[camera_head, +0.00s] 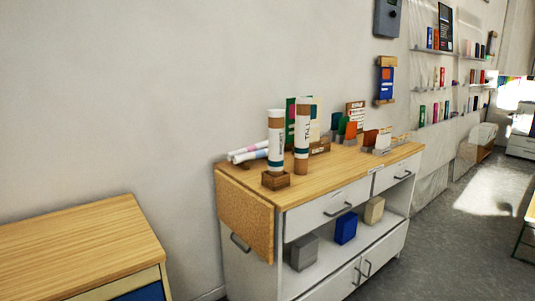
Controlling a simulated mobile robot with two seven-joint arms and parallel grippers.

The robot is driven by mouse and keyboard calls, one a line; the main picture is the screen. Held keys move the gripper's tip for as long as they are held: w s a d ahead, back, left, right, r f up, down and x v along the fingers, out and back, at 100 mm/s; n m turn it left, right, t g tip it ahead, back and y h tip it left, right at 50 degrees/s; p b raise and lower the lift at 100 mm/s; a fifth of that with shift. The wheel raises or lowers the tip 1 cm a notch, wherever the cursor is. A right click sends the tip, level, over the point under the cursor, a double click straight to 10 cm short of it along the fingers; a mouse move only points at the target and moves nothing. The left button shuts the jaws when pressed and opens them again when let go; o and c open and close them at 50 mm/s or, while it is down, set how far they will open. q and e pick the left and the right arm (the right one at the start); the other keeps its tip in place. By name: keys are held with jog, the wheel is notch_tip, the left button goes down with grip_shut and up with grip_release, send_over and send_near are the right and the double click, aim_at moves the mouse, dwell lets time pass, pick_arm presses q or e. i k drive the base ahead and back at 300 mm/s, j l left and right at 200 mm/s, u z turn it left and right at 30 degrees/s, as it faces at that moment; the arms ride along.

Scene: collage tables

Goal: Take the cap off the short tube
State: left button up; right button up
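Two upright tubes stand close together near the left end of the wooden-topped cabinet. The left tube (275,148) is white with brown and teal bands and has a small label I cannot read fully. Its top end (276,113) is pale, and I cannot make out a cap edge. It stands in a small wooden block (275,181). The right tube (302,137) is labelled "TALL" and reaches a little higher, with a pale top. Neither of my grippers is in view.
The cabinet top (241,179) also bears rolled papers (249,152), coloured cards in stands (345,127) and upright boards. Boxes sit on the open shelf below. A second wooden-topped unit (75,245) stands at the lower left. Grey floor (450,235) is open at the right.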

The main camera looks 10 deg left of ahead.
aim_at(276, 125)
jog(key=i+l+u, duration=0.25)
jog(key=i+l, duration=0.8)
jog(key=l, duration=0.1)
